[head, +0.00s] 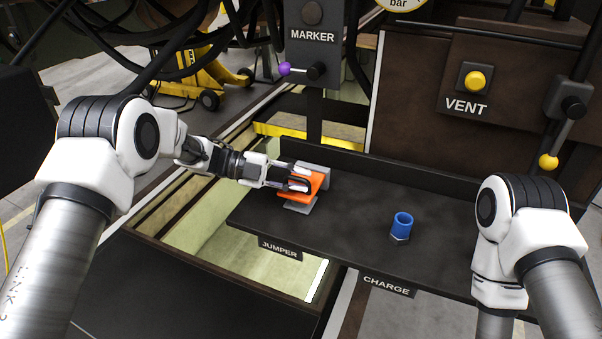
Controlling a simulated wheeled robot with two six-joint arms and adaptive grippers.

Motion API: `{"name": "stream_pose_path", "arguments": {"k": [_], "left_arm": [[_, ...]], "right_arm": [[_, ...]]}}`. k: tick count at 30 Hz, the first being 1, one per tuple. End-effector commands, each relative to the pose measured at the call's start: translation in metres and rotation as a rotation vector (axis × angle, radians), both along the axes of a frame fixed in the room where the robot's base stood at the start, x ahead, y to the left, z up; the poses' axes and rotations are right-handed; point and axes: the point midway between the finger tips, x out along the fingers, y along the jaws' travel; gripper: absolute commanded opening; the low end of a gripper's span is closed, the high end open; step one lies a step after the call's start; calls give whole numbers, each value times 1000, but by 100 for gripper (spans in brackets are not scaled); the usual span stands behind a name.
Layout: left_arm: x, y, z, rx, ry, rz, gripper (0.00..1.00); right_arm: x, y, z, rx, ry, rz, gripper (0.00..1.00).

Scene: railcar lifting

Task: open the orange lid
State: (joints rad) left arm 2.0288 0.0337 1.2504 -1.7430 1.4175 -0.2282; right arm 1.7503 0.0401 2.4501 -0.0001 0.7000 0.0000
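The orange lid (317,182) is on a small grey housing (302,207) on the dark shelf, above the JUMPER label. Grey parts of the housing show behind and in front of the lid. My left gripper (300,186) reaches in from the left, and its dark fingers are at the lid's left side, overlapping it in the picture. Whether the fingers are closed on the lid is too small to tell. How far the lid is raised is also unclear. My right arm is at the right edge; its gripper is out of view.
A blue cylindrical fitting (402,224) stands on the dark shelf (350,205) behind the CHARGE label. Above are the MARKER panel with a purple-knobbed lever (285,69), the VENT panel with a yellow button (475,81), and a yellow-knobbed lever (548,161). The shelf between lid and fitting is clear.

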Motion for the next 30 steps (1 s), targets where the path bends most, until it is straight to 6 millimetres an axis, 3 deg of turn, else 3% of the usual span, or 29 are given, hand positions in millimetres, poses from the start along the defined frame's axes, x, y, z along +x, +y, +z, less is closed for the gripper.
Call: {"name": "stream_pose_path", "arguments": {"k": [8, 10, 22, 30], "left_arm": [[0, -4, -2, 0, 0, 1, 23], [0, -4, -1, 0, 0, 1, 0], [-1, -4, 1, 6, 18, 0, 0], [-3, -4, 13, 40, 120, -1, 0]], "right_arm": [[0, 0, 1, 0, 0, 0, 40], [0, 0, 1, 0, 0, 0, 40], [0, 0, 4, 0, 0, 0, 40], [0, 0, 17, 0, 0, 0, 40]]}}
